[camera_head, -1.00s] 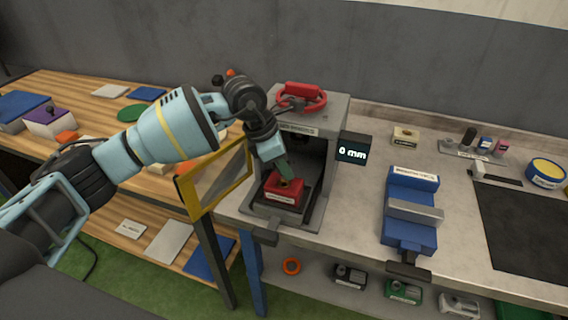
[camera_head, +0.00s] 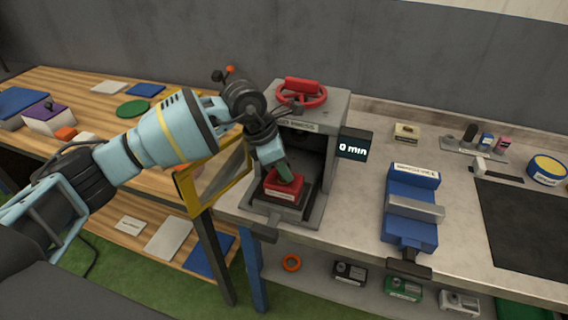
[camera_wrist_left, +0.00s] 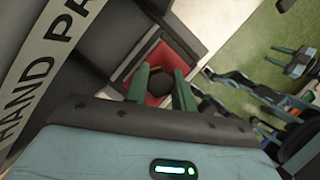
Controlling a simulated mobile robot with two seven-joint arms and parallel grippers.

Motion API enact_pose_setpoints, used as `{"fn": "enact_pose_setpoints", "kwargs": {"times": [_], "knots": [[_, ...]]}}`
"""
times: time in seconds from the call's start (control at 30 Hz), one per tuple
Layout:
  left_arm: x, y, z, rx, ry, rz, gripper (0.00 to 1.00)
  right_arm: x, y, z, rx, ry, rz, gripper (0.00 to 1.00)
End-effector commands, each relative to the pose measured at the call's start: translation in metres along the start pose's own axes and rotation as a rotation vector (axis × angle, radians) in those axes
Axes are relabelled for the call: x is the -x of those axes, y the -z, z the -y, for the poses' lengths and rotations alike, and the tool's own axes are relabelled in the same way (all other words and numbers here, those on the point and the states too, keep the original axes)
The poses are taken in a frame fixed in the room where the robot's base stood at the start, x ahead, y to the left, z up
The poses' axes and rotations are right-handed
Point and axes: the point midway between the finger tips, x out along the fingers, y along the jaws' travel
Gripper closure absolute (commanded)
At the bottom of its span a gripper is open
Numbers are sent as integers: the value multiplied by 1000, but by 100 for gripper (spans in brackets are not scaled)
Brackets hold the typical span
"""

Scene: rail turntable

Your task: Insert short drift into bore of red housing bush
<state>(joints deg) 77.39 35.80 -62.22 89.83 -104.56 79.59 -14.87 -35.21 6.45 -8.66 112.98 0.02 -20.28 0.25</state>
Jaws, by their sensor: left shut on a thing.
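The red housing bush (camera_head: 284,190) sits on the bed of the hand press (camera_head: 318,150), inside its open frame. My left gripper (camera_head: 286,176) points down right over the bush, its green fingertips close to the bush top. In the left wrist view the fingers (camera_wrist_left: 162,88) are shut on a short dark round piece (camera_wrist_left: 157,84), which looks like the short drift. The red bush (camera_wrist_left: 163,62) shows behind and around the fingers. The bore is hidden, so I cannot tell how far the drift sits in it.
A yellow-framed guard (camera_head: 200,205) stands left of the press beside my left arm. A blue vise (camera_head: 410,215) stands on the bench to the right. Bare bench lies between press and vise.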

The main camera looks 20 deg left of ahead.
Motion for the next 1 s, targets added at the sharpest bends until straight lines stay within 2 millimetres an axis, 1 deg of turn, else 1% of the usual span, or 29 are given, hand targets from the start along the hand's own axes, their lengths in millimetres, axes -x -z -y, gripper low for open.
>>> {"fn": "enact_pose_setpoints", "kwargs": {"times": [0.57, 0.77, 1.0], "knots": [[-12, 5, 0, 0, 1, -1, 100, 0, -6, -2, 11, 2, 12, 64], [-10, 5, 0, 0, 1, -2, 100, 0, -5, -3, 13, 1, 9, 64], [-2, 1, 0, -1, -1, 0, 100, 1, 2, -3, 12, 0, -3, 64]]}}
